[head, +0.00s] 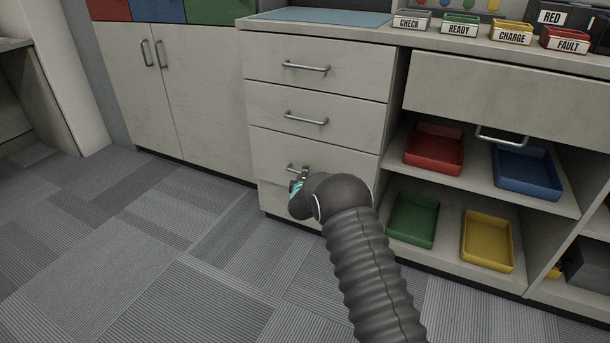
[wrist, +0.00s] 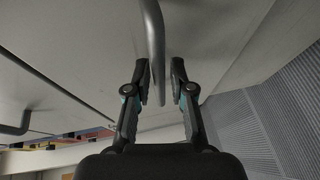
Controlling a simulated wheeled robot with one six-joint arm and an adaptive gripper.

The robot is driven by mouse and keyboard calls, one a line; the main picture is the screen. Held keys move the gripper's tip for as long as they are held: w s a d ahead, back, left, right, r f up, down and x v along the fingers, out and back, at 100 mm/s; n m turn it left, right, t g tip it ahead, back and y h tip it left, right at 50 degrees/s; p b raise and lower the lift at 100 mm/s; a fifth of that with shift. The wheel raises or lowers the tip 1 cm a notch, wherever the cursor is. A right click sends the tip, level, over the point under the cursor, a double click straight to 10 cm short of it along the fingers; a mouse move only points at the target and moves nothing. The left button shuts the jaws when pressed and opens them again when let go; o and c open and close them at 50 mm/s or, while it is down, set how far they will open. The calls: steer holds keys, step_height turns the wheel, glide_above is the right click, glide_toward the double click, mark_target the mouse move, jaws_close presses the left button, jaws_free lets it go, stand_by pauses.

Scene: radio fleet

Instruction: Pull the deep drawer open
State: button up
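The deep drawer (head: 275,147) is the lowest pale front in the column of three drawers, with a metal bar handle (head: 290,167). Its front looks closed or nearly so; I cannot tell exactly. My gripper (head: 304,173) is at this handle, and my arm hides the right part of the drawer front. In the wrist view, the handle bar (wrist: 153,30) runs down between the two fingers of my gripper (wrist: 161,82). The fingers are apart, one on each side of the bar.
Two closed drawers with handles (head: 305,67) (head: 306,118) sit above. To the right, open shelves hold red (head: 435,148), blue (head: 527,172), green (head: 413,220) and yellow (head: 487,240) trays. A closed double-door cabinet (head: 200,90) stands left. The carpet (head: 150,260) in front is clear.

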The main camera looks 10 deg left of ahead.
steer(key=shift+w, duration=0.3)
jaws_close()
